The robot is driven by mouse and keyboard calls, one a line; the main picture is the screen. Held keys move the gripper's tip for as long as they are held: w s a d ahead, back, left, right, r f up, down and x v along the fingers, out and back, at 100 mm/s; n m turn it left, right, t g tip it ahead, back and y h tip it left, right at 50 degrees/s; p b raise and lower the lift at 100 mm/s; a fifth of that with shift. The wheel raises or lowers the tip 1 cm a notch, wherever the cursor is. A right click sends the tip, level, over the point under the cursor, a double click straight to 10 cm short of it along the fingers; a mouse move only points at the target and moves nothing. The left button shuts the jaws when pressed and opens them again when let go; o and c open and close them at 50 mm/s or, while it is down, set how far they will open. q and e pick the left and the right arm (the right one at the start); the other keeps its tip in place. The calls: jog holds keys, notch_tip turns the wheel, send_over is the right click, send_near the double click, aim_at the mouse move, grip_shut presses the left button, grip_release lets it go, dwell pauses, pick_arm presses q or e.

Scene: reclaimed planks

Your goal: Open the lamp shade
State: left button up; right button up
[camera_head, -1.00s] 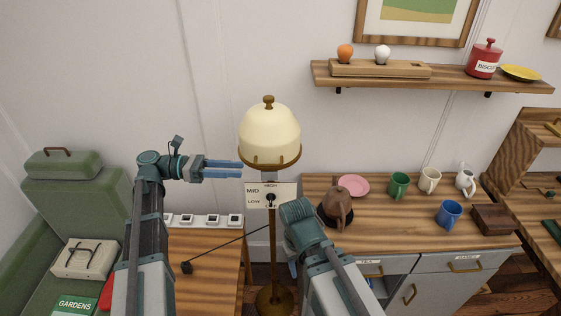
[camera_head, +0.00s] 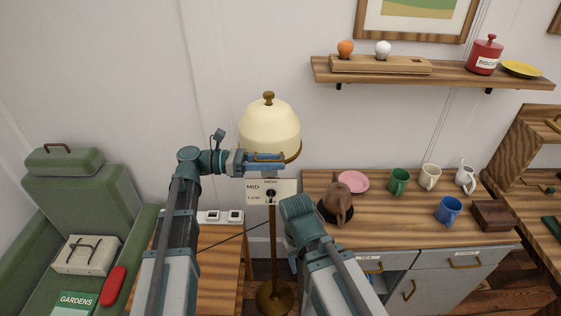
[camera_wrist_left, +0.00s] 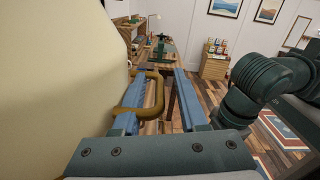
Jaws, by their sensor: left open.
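The floor lamp has a cream domed lamp shade (camera_head: 269,128) with a brown knob on top and a brass rim. It fills the left of the left wrist view (camera_wrist_left: 60,70). A brass handle (camera_wrist_left: 155,95) sticks out from the shade. My left gripper (camera_head: 270,160) is at the shade's lower front edge. In the left wrist view its blue fingers (camera_wrist_left: 162,74) are open, with the handle's outer bar between them. I cannot tell whether they touch it. My right wrist is low, right of the lamp pole; its fingers are mostly hidden.
A dial plate (camera_head: 258,191) marked MID, HIGH and LOW sits just below the shade. A wooden counter (camera_head: 400,225) with mugs and a pink plate stands to the right. A shelf (camera_head: 450,77) is above it. A green armchair (camera_head: 85,200) is at left.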

pick_arm(q)
jog(key=shift+d, duration=0.95)
grip_shut()
dwell(0.8)
